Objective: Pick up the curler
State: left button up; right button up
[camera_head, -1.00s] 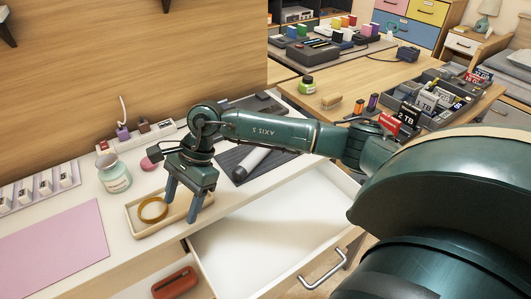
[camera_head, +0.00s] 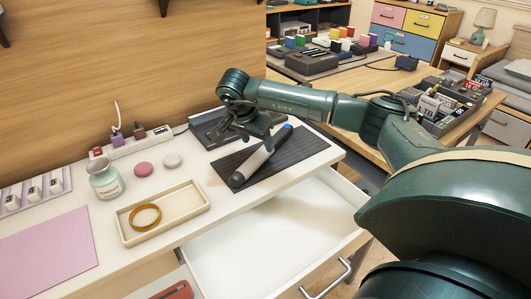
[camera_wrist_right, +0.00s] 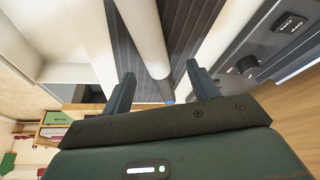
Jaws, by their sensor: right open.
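The curler, a long rod with a white and dark grey body and a blue end (camera_head: 240,176), lies slanted on a dark ribbed mat (camera_head: 293,153) at the right of the white desk. My right gripper (camera_head: 247,137) is over the curler's middle, pointing down, open and empty. In the right wrist view, the curler (camera_wrist_right: 148,35) runs between the two spread fingers (camera_wrist_right: 160,74), with its blue end near the palm side. I cannot tell how far the fingertips are above it. The gripper hides part of the curler in the head view. My left gripper is not in view.
A beige tray (camera_head: 184,203) holds a brown ring (camera_head: 145,217). A glass jar (camera_head: 105,180) and a dark device (camera_head: 205,128) stand nearby. An open white drawer (camera_head: 270,245) lies below the desk's front edge. A wooden wall (camera_head: 120,60) rises behind.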

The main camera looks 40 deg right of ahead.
aim_at(264, 148)
jog(key=x, duration=0.2)
jog(key=d+x, duration=0.1)
jog(key=x, duration=0.2)
jog(key=shift+s, duration=0.15)
jog(key=shift+r, duration=0.1)
grip_shut()
dwell(0.4)
